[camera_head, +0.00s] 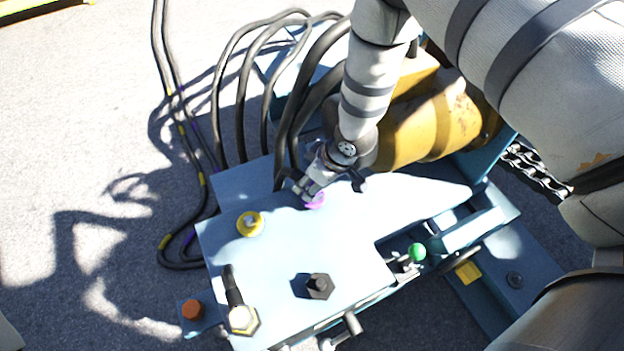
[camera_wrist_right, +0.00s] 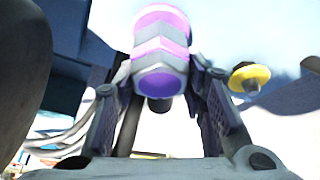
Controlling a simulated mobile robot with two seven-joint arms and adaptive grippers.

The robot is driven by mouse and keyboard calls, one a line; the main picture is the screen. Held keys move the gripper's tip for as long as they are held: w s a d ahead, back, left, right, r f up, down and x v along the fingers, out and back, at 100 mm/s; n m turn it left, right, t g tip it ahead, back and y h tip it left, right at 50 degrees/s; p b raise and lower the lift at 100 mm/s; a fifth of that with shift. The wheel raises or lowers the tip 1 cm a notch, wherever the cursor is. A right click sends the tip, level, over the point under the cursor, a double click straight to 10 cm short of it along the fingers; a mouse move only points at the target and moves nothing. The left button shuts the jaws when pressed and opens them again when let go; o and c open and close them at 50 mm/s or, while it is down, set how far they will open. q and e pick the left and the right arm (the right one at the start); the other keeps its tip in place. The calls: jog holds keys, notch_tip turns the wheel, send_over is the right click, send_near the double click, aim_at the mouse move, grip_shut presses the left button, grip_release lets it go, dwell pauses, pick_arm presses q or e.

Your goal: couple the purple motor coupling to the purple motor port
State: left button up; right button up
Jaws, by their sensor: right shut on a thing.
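My right gripper (camera_head: 316,187) is low over the pale blue panel of the machine. In the right wrist view, its two fingers stand either side of a silver coupling with purple bands (camera_wrist_right: 161,55), and it is shut on this purple motor coupling. In the head view, a purple ring (camera_head: 315,202) shows at the fingertips, close to the panel. The gripper hides most of it, so I cannot tell the port from the coupling there, nor whether they are joined. My left gripper is not in view.
A yellow port (camera_head: 250,224) is left of the gripper. A black lever on a brass hex base (camera_head: 242,319), a black hex knob (camera_head: 319,286) and a green knob (camera_head: 417,252) stand nearer. Black hoses (camera_head: 241,120) loop behind; a yellow drum (camera_head: 428,122) is at the back right.

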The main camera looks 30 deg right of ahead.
jog(key=shift+f, duration=0.5)
jog(key=o, duration=1.3)
jog(key=shift+o, duration=0.2)
jog(key=v, duration=1.2)
